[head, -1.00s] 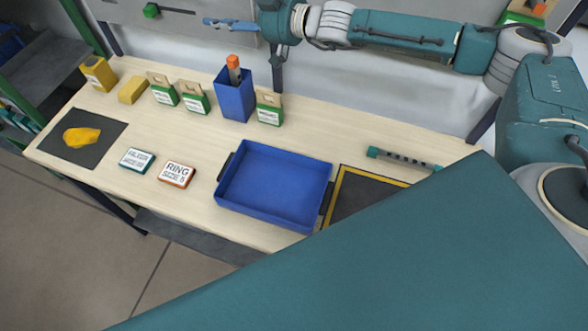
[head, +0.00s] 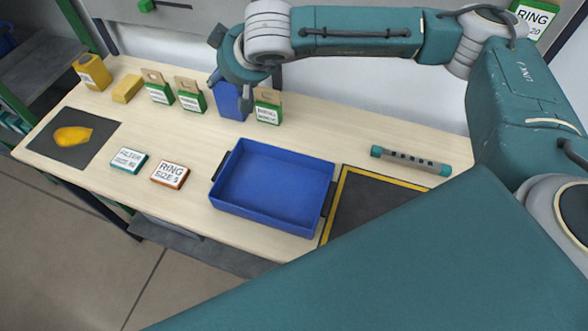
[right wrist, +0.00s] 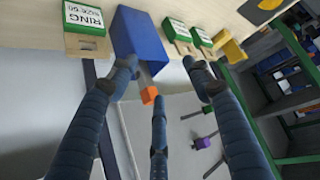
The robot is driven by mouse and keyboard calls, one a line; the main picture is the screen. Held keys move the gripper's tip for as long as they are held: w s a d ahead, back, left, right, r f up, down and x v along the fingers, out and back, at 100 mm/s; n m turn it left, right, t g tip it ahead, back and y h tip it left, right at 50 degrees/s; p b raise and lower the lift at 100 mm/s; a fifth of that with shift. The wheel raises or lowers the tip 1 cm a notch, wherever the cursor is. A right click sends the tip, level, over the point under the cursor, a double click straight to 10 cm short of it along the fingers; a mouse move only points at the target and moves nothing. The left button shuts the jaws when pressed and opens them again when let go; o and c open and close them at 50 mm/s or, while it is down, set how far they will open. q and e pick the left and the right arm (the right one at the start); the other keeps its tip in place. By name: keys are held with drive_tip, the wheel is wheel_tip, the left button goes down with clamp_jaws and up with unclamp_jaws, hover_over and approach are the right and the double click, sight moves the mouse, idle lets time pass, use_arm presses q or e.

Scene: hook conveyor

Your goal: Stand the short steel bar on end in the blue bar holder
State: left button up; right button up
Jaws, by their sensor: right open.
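The blue bar holder (head: 232,104) is a tall open box at the back of the bench. My right gripper (head: 228,72) is over its top and hides the mouth in the head view. In the right wrist view the holder (right wrist: 142,38) lies ahead of the fingers, and a grey bar with an orange end (right wrist: 149,94) sticks out of its mouth. I take this as the short steel bar. My right gripper (right wrist: 160,78) is open, with its fingers spread around the bar's orange end. Whether any finger touches it I cannot tell. My left gripper is out of view.
Green-and-tan cartons stand beside the holder, one close on its right (head: 268,107). A blue tray (head: 270,222) sits at the front, near a yellow-edged dark mat (head: 375,210). A grey bar with teal ends (head: 410,160) lies at the right.

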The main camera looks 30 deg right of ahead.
drive_tip(key=s+d+f+m+g+b, duration=0.1)
drive_tip(key=s+f+g, duration=0.1)
drive_tip(key=s, duration=0.5)
drive_tip(key=s+d+f+g+h+b, duration=0.1)
drive_tip(key=s+d+f+g+b, duration=0.1)
drive_tip(key=s, duration=0.6)
drive_tip(key=s+d+f+m+g+b, duration=0.1)
drive_tip(key=s+f+g+b, duration=0.1)
drive_tip(key=s, duration=0.6)
wheel_tip(320, 180, down, 3)
drive_tip(key=shift+s+d+r+m+g+h, duration=0.15)
drive_tip(key=shift+d+m+g+h, duration=0.2)
drive_tip(key=shift+g, duration=0.55)
